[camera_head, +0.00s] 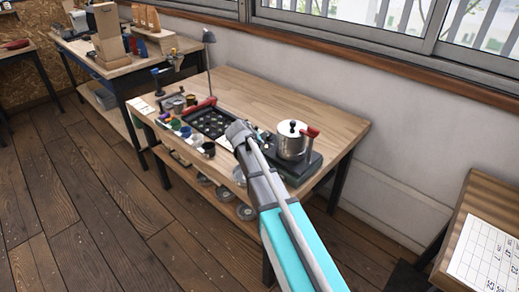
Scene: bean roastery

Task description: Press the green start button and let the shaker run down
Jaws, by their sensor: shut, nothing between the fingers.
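The shaker is a shiny metal pot (292,142) with a black knob and a red handle. It stands on a dark base (304,168) at the right end of the wooden workbench. My arm reaches up from the lower right, in front of the base's left side. My gripper (267,138) shows only as a small dark shape beyond my wrist, close to the left of the pot. It is shut and empty. I cannot tell whether it touches the base. The green start button is not visible; my arm covers part of the base.
Round discs lie on the bench's lower shelf (205,180). The benchtop (300,98) behind the pot is clear. A table (458,222) with a printed sheet stands at right.

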